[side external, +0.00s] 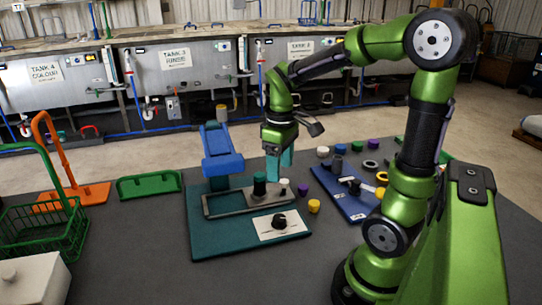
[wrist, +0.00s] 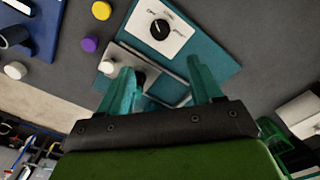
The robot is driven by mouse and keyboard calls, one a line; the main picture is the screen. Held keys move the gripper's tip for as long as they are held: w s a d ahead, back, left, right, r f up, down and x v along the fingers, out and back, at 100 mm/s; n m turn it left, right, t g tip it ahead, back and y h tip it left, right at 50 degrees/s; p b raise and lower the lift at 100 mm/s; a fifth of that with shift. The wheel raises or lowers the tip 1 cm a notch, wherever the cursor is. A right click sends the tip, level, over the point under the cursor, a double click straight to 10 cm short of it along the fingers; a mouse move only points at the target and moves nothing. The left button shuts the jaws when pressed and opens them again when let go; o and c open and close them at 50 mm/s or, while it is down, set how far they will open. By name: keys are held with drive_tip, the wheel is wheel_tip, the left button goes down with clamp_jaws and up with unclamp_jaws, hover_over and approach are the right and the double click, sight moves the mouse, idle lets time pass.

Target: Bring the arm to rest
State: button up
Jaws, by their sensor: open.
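My gripper (side external: 279,166) is open above the back right part of a teal board (side external: 222,243). In the wrist view its two teal fingers (wrist: 162,78) stand apart, with nothing seen held between them. The board carries a grey metal frame (side external: 225,204), a white plate with a black dial (side external: 280,221) and a blue block-like part (side external: 221,150) at its back left. A dark green cylinder (side external: 259,184) and a white knob (side external: 284,183) stand at the frame's right end. The wrist view shows the dial (wrist: 160,28) beyond the fingers; they hide part of the frame.
A blue board (side external: 345,194) with small parts lies to the right, with a yellow cap (side external: 314,206) and purple cap (side external: 302,190) nearby. A green basket (side external: 45,232), orange stand (side external: 75,193) and green bracket (side external: 149,185) are left. The grey table's front is clear.

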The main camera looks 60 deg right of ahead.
drive_tip(key=shift+r, duration=0.4)
drive_tip(key=s+a+r+m+t+y, duration=0.1)
drive_tip(key=a+r+m+t, duration=0.1)
drive_tip(key=a, duration=0.4)
drive_tip(key=s+a+r+m+t+y, duration=0.1)
drive_tip(key=s+a+r+m+t, duration=0.1)
drive_tip(key=a+t, duration=0.3)
drive_tip(key=shift+s+a+r, duration=0.3)
drive_tip(key=shift+a+r, duration=0.55)
drive_tip(key=shift+a, duration=0.35)
